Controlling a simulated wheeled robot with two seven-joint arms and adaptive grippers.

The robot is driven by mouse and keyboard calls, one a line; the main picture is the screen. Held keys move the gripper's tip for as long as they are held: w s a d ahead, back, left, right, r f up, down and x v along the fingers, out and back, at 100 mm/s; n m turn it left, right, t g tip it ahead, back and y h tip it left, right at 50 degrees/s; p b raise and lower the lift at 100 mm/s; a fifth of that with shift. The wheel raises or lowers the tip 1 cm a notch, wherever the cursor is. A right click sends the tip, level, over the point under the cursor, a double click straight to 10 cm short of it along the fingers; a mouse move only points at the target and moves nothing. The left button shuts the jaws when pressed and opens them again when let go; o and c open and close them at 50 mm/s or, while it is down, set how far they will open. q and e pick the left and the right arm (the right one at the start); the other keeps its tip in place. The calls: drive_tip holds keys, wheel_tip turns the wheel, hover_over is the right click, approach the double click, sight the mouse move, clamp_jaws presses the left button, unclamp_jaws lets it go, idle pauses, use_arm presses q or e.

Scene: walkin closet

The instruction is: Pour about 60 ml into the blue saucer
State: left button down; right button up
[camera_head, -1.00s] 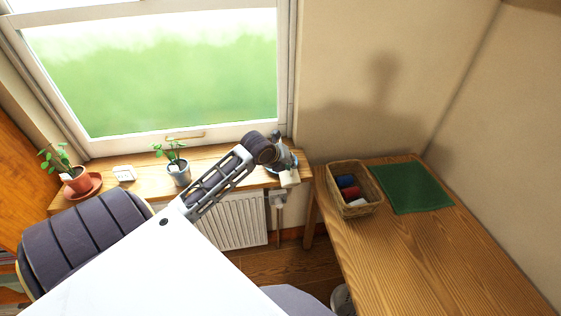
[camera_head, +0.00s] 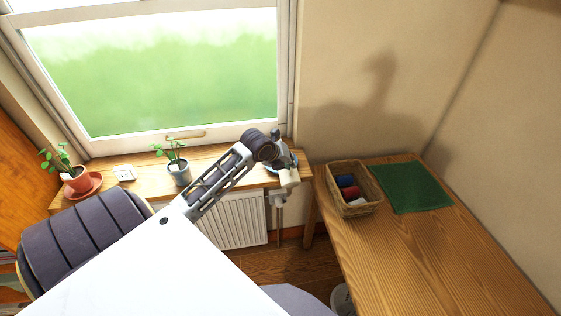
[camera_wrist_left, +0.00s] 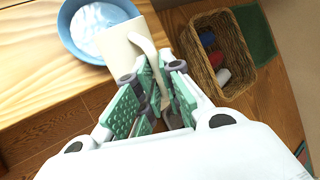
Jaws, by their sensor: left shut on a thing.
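My left gripper (camera_wrist_left: 158,95) is shut on the handle of a cream jug (camera_wrist_left: 126,42). The jug is tipped, with its far end over the near right rim of the blue saucer (camera_wrist_left: 68,38). The saucer rests on the wooden sill, and a pale shiny patch shows inside it; I cannot tell how much liquid that is. In the head view the left gripper (camera_head: 283,163) is at the right end of the sill, with the cream jug (camera_head: 289,178) below it. My arm hides most of the saucer there. My right gripper is not in view.
Two potted plants (camera_head: 179,172) (camera_head: 77,180) and a small white box (camera_head: 124,173) stand on the sill (camera_head: 215,157). A wicker basket (camera_head: 352,208) with spools and a green mat (camera_head: 413,187) lie on the desk (camera_head: 425,250) at right. The desk's front is clear.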

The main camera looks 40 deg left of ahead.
sight(290, 180)
use_arm(q)
drive_tip(key=shift+w+a, duration=0.15)
idle(1.4)
drive_tip(key=shift+s+d+y, duration=0.3)
drive_tip(key=shift+d, duration=0.05)
drive_tip(key=shift+s+d+m+t+y+b, duration=0.3)
drive_tip(key=shift+d+t+y+b, duration=0.1)
drive_tip(key=shift+t+b, duration=0.2)
drive_tip(key=shift+s+d+f+m+t+y+b, duration=0.25)
drive_tip(key=shift+d+m+t+y+b, duration=0.2)
drive_tip(key=shift+t+y+b, duration=0.45)
drive_tip(key=shift+s+r, duration=0.1)
drive_tip(key=shift+r, duration=0.05)
drive_tip(key=shift+d+b, duration=0.15)
drive_tip(key=shift+b, duration=0.15)
drive_tip(key=shift+s+d+f, duration=0.1)
drive_tip(key=shift+f, duration=0.1)
